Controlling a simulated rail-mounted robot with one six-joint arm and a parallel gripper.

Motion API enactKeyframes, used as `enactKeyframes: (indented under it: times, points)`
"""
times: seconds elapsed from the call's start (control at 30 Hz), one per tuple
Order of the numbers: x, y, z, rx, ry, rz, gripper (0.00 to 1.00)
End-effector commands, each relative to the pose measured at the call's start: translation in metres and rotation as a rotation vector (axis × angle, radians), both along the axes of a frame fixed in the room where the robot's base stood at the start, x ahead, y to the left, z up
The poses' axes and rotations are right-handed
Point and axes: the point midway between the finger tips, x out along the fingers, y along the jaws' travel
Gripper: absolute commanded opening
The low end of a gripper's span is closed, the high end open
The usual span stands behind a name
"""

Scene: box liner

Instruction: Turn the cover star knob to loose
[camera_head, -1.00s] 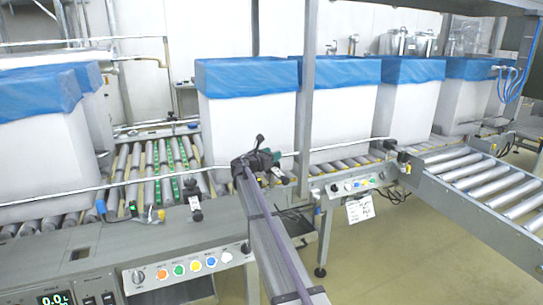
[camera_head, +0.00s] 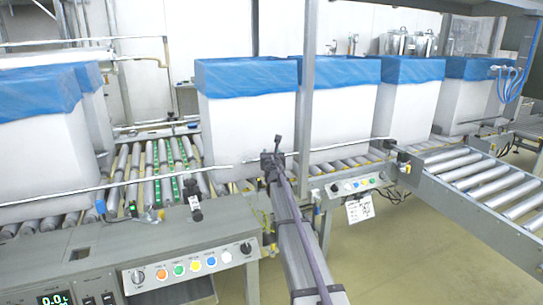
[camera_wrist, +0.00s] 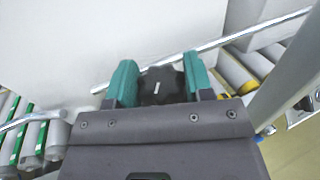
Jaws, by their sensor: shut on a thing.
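In the wrist view, the black star knob (camera_wrist: 160,86) with a small white mark sits between the two teal fingers of my gripper (camera_wrist: 161,78). The fingers are shut on its sides. Its shaft and the part of the cover beneath it are hidden. In the head view, my gripper (camera_head: 271,160) is at the metal guide rail in front of a white box, and the knob cannot be made out behind it.
White boxes with blue liners (camera_head: 247,76) stand on the roller conveyor (camera_head: 135,165) behind the rail (camera_head: 225,167). A grey post (camera_head: 305,90) rises just right of my gripper. A button panel (camera_head: 190,266) is at the lower left.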

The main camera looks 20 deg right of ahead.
Motion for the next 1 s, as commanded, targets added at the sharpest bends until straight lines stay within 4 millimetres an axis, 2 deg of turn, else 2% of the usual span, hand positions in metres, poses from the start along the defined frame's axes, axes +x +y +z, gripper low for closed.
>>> enactKeyframes:
  times: [0.4,1.0]
  points:
    - [-0.0002,-0.0007,-0.0002,0.000,0.000,0.234,0.24]
    - [-0.0002,-0.0005,-0.0001,0.001,0.000,0.278,0.24]
